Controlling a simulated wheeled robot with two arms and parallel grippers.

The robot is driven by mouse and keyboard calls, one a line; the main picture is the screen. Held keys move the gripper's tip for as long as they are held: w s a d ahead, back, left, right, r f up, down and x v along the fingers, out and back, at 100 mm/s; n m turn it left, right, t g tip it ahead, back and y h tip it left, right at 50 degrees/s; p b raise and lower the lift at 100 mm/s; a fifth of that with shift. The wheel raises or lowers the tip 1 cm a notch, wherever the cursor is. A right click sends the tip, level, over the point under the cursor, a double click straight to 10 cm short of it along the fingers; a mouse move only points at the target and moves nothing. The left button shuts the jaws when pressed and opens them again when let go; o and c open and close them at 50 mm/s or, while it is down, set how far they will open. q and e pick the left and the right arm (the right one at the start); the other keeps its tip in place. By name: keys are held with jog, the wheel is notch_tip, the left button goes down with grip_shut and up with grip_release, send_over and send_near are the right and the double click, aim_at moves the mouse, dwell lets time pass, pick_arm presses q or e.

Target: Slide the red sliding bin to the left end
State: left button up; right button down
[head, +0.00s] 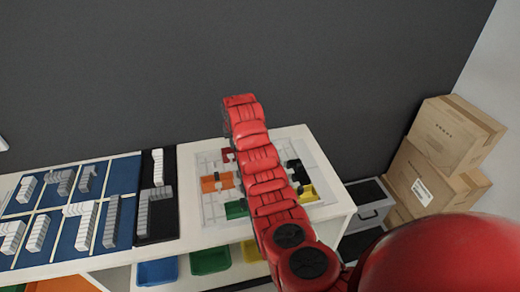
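I cannot pick out a red sliding bin with certainty. A small red piece (228,155) shows at the back of the white board on the white table, partly behind a red segmented arm, which seems to be mine. Below the tabletop, a blue bin (157,272), a green bin (210,260) and a yellow bin (250,250) stand side by side. The arm hides the space to the right of the yellow bin. I see no fingers of my left or right gripper.
The white board (209,214) carries orange, green, yellow and black pieces. A blue mat (72,236) with grey blocks lies to the left. A grey box (368,201) and stacked cartons (445,140) stand at the right. A dark wall is behind.

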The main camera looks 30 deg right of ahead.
jog(key=a+b, duration=0.1)
jog(key=a, duration=0.1)
jog(key=w+a, duration=0.1)
jog(key=a, duration=0.2)
jog(key=w+a+b, duration=0.1)
jog(key=a, duration=0.2)
jog(key=shift+f+b, duration=0.1)
jog(key=shift+b, duration=0.2)
jog(key=shift+a, duration=0.35)
jog(key=c, duration=0.8)
grip_release()
jog(key=shift+w+a, duration=0.1)
jog(key=shift+a, duration=0.05)
